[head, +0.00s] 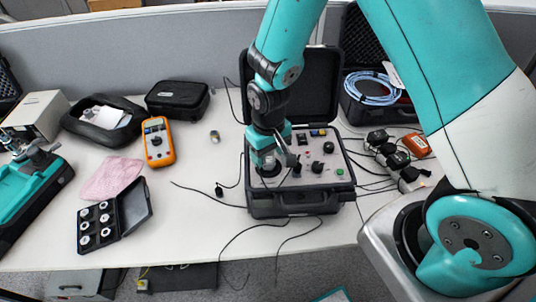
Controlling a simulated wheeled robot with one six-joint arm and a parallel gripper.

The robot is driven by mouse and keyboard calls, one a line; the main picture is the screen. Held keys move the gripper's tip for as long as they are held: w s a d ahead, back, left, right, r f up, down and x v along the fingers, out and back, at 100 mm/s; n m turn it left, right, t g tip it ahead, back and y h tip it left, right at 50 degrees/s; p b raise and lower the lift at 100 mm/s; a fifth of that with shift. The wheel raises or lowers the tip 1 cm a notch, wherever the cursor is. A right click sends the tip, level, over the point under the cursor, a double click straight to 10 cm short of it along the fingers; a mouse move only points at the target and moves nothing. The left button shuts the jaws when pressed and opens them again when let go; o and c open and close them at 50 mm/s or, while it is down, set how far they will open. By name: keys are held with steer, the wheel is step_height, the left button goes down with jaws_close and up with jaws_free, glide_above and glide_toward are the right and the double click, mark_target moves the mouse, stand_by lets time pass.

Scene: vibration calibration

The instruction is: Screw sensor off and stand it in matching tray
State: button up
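The calibration unit is a black open case (305,212) with a grey control panel of knobs, sockets and a green button. My gripper (276,172) points down at the left part of this panel, over a round black fitting. The fingers are small here and partly hidden by my wrist, so I cannot tell whether they hold a sensor. No sensor shows clearly on the fitting. A small black tray (101,241) with an open lid lies at the front left and has several pale round places. A small metallic cylinder (215,136) stands alone on the table behind the tray.
An orange multimeter (158,142), a pink cloth (112,178) and a black pouch (178,98) lie on the left. Loose black cables cross the table around the case. A case with a blue hose (372,88) stands back right. The table between tray and calibration case is mostly clear.

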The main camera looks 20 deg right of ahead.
steer(key=c, duration=0.6)
steer(key=shift+d+n, duration=0.15)
steer(key=shift+n, duration=0.95)
steer(key=c, duration=0.4)
steer(key=shift+s+n, duration=0.1)
steer(key=shift+n, duration=0.7)
jaws_close()
steer(key=shift+n, duration=0.4)
steer(key=n, duration=0.3)
steer(key=shift+s, duration=0.1)
steer(key=shift+n+p, duration=0.3)
